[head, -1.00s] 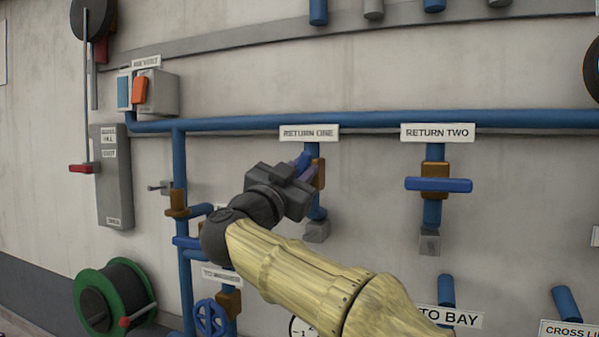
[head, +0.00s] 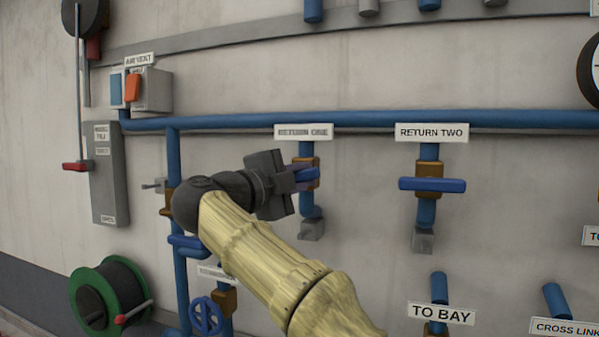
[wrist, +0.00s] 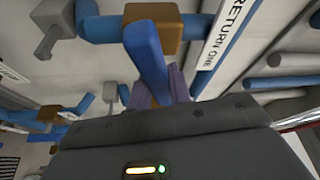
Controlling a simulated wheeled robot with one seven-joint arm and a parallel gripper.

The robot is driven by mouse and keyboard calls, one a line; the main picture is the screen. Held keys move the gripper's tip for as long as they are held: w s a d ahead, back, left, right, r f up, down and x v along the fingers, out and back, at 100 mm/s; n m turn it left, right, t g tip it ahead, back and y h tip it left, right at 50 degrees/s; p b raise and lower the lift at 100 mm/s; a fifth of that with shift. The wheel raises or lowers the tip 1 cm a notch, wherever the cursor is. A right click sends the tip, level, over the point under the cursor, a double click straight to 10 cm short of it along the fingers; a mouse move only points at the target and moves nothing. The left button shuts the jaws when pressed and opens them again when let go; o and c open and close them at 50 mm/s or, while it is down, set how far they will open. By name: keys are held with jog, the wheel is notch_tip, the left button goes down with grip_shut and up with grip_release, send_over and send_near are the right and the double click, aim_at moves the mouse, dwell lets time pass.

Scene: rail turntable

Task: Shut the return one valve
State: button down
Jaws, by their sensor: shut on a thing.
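The return one valve has a brass body (head: 313,165) on a short vertical blue pipe under the RETURN ONE label (head: 303,132). Its blue lever handle (head: 307,175) is partly hidden by my gripper (head: 300,180), whose purple fingers are shut on it. In the wrist view the handle (wrist: 145,50) runs from the brass body (wrist: 153,22) down between the fingers (wrist: 160,88). There it lies nearly crosswise to the pipe, slightly slanted. The label (wrist: 222,40) also shows there.
The return two valve (head: 431,184) is to the right, its blue handle level across its pipe. A vertical blue pipe (head: 180,285) with valves and a handwheel (head: 206,316) are at lower left, close to my arm. A green hose reel (head: 85,300) is further left.

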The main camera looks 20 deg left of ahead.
jog(key=shift+f+m+g, duration=0.25)
jog(key=shift+m+g, duration=0.25)
jog(key=shift+m, duration=0.7)
jog(key=c, duration=1.3)
grip_release()
jog(key=b+v, duration=0.1)
jog(key=v, duration=1.6)
jog(key=shift+s+r, duration=0.1)
jog(key=shift+s, duration=0.15)
jog(key=shift+w, duration=0.15)
